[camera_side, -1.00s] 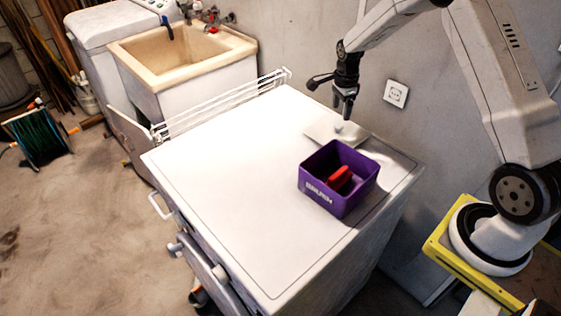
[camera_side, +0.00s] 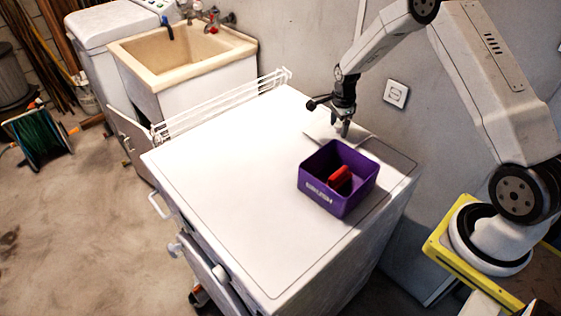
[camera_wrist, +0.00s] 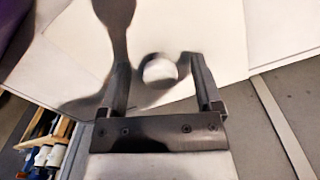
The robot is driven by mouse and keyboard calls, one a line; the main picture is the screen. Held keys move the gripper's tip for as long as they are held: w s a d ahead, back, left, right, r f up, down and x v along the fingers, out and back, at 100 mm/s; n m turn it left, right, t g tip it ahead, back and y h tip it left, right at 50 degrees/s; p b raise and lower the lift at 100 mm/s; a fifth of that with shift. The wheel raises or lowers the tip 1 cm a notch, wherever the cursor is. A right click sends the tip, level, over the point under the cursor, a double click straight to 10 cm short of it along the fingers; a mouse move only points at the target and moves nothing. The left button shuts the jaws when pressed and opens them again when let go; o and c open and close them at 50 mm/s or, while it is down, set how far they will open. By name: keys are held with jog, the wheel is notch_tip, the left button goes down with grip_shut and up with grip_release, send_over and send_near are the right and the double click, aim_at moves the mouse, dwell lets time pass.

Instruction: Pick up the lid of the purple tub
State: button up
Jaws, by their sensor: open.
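The purple tub (camera_side: 322,196) stands without its lid near the right side of the white worktop, with a red object (camera_side: 340,178) inside. The pale lid (camera_side: 320,134) lies flat on the worktop just behind the tub. My gripper (camera_side: 342,130) is open, pointing down at the lid and partly covering it. In the wrist view, the lid's round knob (camera_wrist: 160,70) sits between the two open fingers (camera_wrist: 158,92), nearer the right one. Whether a finger touches the knob cannot be told. A corner of the tub (camera_wrist: 14,30) shows at the upper left.
The white worktop (camera_side: 230,180) is clear to the left of the tub. A white wire rack (camera_side: 222,105) lines its back left edge. The wall with a socket (camera_side: 396,93) is close behind my gripper. A beige sink (camera_side: 175,50) stands farther back.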

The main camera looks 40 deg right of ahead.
dwell(0.4)
grip_shut()
jog(key=shift+r, duration=0.15)
jog(key=shift+r, duration=0.8)
jog(key=s+a+r, duration=0.4)
jog(key=s+r, duration=0.7)
jog(key=s, duration=0.2)
jog(key=shift+s+a, duration=0.15)
